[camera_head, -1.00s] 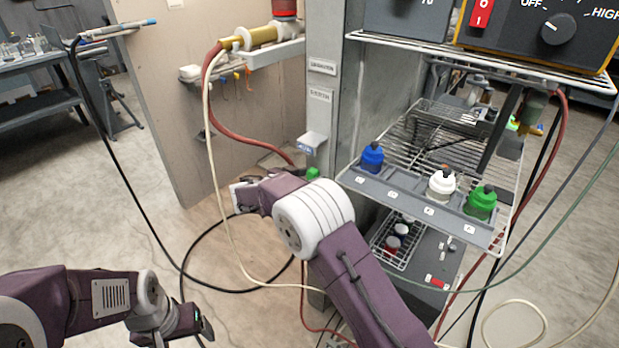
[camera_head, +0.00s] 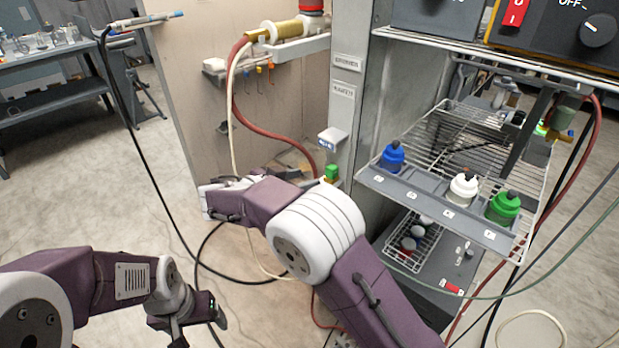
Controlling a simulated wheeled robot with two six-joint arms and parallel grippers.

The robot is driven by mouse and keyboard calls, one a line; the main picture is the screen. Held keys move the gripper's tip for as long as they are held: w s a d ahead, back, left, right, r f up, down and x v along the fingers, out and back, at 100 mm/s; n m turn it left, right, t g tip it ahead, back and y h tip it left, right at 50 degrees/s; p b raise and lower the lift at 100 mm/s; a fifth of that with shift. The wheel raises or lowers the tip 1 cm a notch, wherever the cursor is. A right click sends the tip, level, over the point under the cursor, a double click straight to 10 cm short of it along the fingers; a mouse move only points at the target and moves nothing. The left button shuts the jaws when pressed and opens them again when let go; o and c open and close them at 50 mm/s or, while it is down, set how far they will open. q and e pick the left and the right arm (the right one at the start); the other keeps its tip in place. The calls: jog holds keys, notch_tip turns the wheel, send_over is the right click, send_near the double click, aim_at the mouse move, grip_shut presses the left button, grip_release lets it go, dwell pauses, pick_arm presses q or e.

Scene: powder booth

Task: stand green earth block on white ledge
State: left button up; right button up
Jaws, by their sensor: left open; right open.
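A small green block (camera_head: 331,173) sits beside the grey post, low on its left side; what it rests on is mostly hidden behind my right arm. A small white ledge (camera_head: 333,136) with a blue-marked front juts from the post just above the block. My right gripper (camera_head: 208,203) is at the booth panel's lower edge, well left of the block and apart from it, with its jaws partly hidden. My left gripper (camera_head: 202,325) is low at the lower left, far from the block, dark and partly hidden. Both grippers are open, and I see nothing held.
A wire shelf on the right carries a blue bottle (camera_head: 392,157), a white bottle (camera_head: 463,187) and a green bottle (camera_head: 503,207). A red hose (camera_head: 262,128) and cables hang by the booth panel. Another white shelf (camera_head: 300,47) holds a brass cylinder. The floor at left is open.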

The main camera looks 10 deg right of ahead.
jog(key=s+d+f+n+g+y, duration=0.65)
jog(key=s+d+f, duration=0.35)
jog(key=s+f, duration=0.3)
jog(key=s+f+n+y, duration=0.3)
jog(key=s+y, duration=0.1)
jog(key=s, duration=0.8)
jog(key=shift+s+a+n+g, duration=0.3)
jog(key=shift+a+n+g, duration=0.05)
jog(key=shift+a, duration=0.1)
jog(key=shift+r+y, duration=0.15)
jog(key=shift+y, duration=0.1)
